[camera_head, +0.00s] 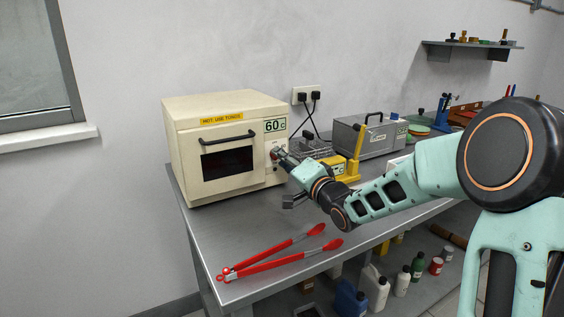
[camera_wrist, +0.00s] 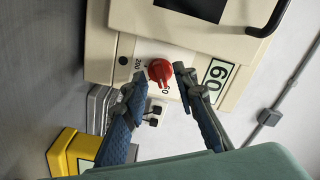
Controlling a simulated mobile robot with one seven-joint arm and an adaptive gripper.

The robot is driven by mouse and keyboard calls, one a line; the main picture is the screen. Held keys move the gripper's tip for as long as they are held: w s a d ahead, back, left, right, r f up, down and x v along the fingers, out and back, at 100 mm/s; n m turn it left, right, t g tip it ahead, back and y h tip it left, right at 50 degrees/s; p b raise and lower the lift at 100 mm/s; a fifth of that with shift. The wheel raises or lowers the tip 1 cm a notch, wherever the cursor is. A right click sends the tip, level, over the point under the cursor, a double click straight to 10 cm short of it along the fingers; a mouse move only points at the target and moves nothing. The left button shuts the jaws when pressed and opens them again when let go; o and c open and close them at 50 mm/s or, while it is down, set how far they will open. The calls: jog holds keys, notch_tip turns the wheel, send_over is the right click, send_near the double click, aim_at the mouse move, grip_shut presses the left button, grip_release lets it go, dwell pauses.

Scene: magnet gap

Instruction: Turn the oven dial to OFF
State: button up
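The cream oven (camera_head: 215,150) stands on the bench with its door closed. Its red dial (camera_wrist: 160,71) is on the front panel, below the green 60 label (camera_head: 275,125) in the head view. In the wrist view, a raised grip on the dial points toward partly covered print, and "200" is printed to its left; I cannot read an OFF mark. My gripper (camera_wrist: 161,79) is at the panel with one finger on each side of the dial. Gaps show between fingers and dial, so it looks open. In the head view my gripper (camera_head: 281,154) mostly hides the dial.
Red-handled tongs (camera_head: 280,258) lie on the bench in front of the oven. The bench between oven and tongs is clear.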

jog(key=shift+w+a, duration=0.2)
jog(key=shift+w, duration=0.1)
jog(key=shift+c, duration=0.3)
grip_shut()
jog(key=shift+f+n+b, duration=0.15)
jog(key=shift+n+b, duration=3.15)
jog(key=shift+n, duration=2.8)
